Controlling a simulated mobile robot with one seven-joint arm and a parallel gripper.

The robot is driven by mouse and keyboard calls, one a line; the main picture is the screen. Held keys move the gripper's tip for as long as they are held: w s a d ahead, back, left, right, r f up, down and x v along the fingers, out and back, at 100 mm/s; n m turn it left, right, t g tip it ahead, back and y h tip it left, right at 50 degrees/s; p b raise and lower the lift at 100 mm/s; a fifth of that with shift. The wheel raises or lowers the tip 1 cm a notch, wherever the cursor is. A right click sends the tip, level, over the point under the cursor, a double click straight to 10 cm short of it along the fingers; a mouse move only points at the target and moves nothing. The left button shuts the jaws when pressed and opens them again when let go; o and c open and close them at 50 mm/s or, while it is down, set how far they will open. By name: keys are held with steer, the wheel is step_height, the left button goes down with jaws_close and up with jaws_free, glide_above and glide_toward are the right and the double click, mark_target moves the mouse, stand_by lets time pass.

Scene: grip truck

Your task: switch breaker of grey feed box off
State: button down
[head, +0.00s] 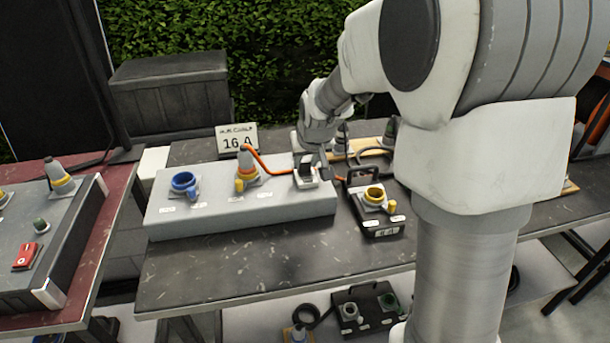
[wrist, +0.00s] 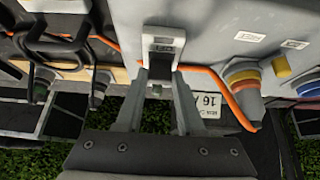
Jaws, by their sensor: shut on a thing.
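The grey feed box (head: 225,208) is a long box on the dark table. Its breaker (head: 306,182) is a black switch in a white frame at the right end of the box's top. In the wrist view the breaker (wrist: 164,36) is at the top middle, with the grey box (wrist: 210,20) around it. My gripper (head: 312,163) is at the breaker from above and behind. In the wrist view both fingertips (wrist: 161,72) are at the breaker's dark switch, shut on it. The fingers hide part of the switch, so its position is unclear.
A blue socket (head: 183,181) and a grey-yellow plug (head: 246,168) with an orange cable are on the box. A "16 A" sign (head: 237,140) stands behind. The table front is clear.

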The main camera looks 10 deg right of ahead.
steer(key=shift+s+f+t+b, duration=0.35)
steer(key=shift+t+b, duration=0.55)
steer(key=shift+b, duration=1.25)
steer(key=shift+s+f+t+b, duration=0.35)
steer(key=shift+t+b, duration=0.55)
steer(key=shift+b, duration=1.25)
steer(key=shift+s+r+t+b, duration=0.15)
steer(key=shift+t+b, duration=0.25)
steer(key=shift+b, duration=0.85)
steer(key=shift+s+r+t+b, duration=0.15)
steer(key=shift+t+b, duration=0.15)
steer(key=shift+b, duration=0.2)
steer(key=c, duration=0.5)
jaws_free()
steer(key=p+v, duration=0.4)
steer(key=v, duration=1.3)
steer(key=shift+s+p, duration=0.15)
steer(key=shift+p, duration=0.2)
